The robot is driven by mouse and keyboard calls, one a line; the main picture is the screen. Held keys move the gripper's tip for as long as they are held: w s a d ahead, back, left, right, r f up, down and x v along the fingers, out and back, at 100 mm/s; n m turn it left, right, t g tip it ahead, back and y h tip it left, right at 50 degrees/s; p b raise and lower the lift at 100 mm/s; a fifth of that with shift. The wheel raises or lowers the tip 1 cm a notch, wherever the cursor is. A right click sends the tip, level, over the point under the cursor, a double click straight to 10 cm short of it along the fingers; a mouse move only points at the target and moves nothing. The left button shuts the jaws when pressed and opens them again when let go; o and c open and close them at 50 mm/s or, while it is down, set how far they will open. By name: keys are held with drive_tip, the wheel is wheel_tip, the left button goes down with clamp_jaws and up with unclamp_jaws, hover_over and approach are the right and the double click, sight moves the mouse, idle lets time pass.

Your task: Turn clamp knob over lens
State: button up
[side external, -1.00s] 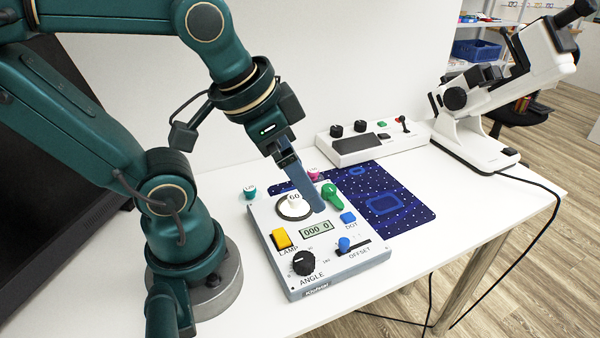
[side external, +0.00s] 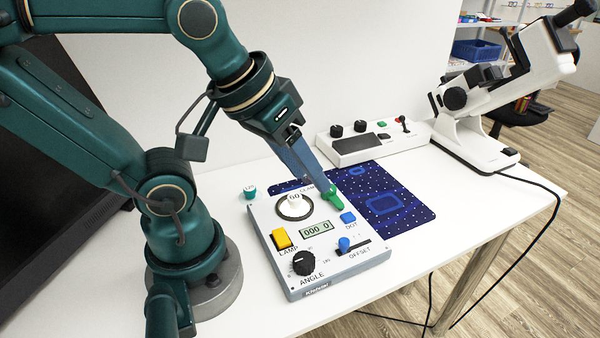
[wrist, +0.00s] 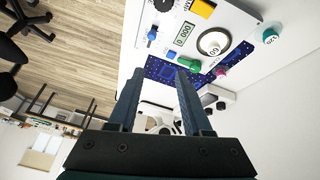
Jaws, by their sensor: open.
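The green clamp knob (side external: 337,204) stands at the back right of the grey-white control box (side external: 283,262), partly covered by my gripper in the side view. The round white lens (side external: 294,205), marked 60, sits in a dark ring left of the knob. In the wrist view the green knob (wrist: 189,65) lies just beyond the right fingertip, with the lens (wrist: 213,42) further up and right. My gripper (side external: 327,188) is open and points down at the knob; its fingertips also show in the wrist view (wrist: 158,71). Contact with the knob cannot be told.
A yellow lamp button (side external: 281,238), black angle knob (side external: 303,262) and blue offset slider (side external: 344,243) share the box. A teal piece (side external: 249,193) stands behind it. A blue patterned mat (side external: 410,215), a second control box (side external: 362,150) and a white microscope (side external: 470,130) are to the right.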

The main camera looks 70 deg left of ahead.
drive_tip(key=w+a+n+g, duration=0.1)
drive_tip(key=w+a+n, duration=0.1)
drive_tip(key=w+n, duration=0.25)
drive_tip(key=n+g, duration=0.3)
drive_tip(key=n, duration=0.5)
hover_over(334, 197)
wheel_tip(334, 197, down, 4)
drive_tip(key=shift+n+g, duration=0.35)
drive_tip(key=shift+g, duration=0.45)
drive_tip(key=f, duration=0.1)
drive_tip(key=a+f, duration=0.1)
drive_tip(key=f, duration=0.1)
drive_tip(key=a+f, duration=0.1)
drive_tip(key=shift+s+f, duration=0.1)
drive_tip(key=shift+f, duration=2.5)
clamp_jaws()
